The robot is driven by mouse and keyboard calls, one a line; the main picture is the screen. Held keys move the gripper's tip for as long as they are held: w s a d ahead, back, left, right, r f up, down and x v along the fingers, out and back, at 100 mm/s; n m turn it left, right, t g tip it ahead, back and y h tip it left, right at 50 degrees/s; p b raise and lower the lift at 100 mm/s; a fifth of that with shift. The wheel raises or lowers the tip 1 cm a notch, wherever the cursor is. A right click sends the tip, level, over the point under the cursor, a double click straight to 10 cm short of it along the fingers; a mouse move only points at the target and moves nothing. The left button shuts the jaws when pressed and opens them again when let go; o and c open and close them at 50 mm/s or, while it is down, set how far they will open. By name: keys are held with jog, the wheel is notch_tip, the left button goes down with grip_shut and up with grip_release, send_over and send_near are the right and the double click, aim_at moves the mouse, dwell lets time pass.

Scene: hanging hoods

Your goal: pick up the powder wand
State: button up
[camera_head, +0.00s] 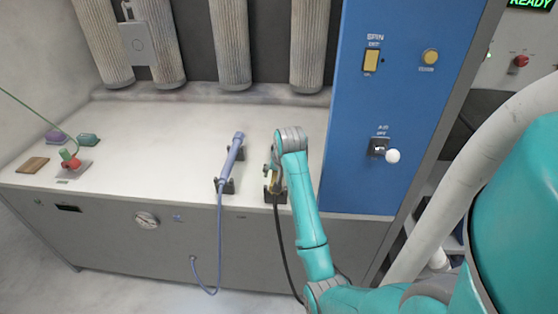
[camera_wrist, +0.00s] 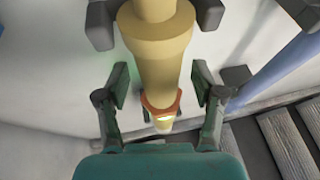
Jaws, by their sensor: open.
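A tan wand with an orange collar and a small lit spot (camera_wrist: 155,60) lies in a dark cradle (camera_wrist: 100,25). In the wrist view my gripper (camera_wrist: 160,90) is open, with one finger on each side of the wand and gaps on both sides. In the head view my wrist hides most of this wand, and a black hose (camera_head: 281,235) hangs below it. A blue-violet wand (camera_head: 232,155) rests in its own cradle to the left, with a blue hose. No label shows which one is the powder wand.
Both wands are on a pale bench (camera_head: 150,125). Ribbed grey columns (camera_head: 234,45) hang behind. A blue panel (camera_head: 400,110) with switches stands close to the right of my arm. A red and green fixture (camera_head: 70,160) and small blocks sit at the left.

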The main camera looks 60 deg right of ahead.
jog(key=shift+f, duration=0.2)
dwell(0.3)
grip_shut()
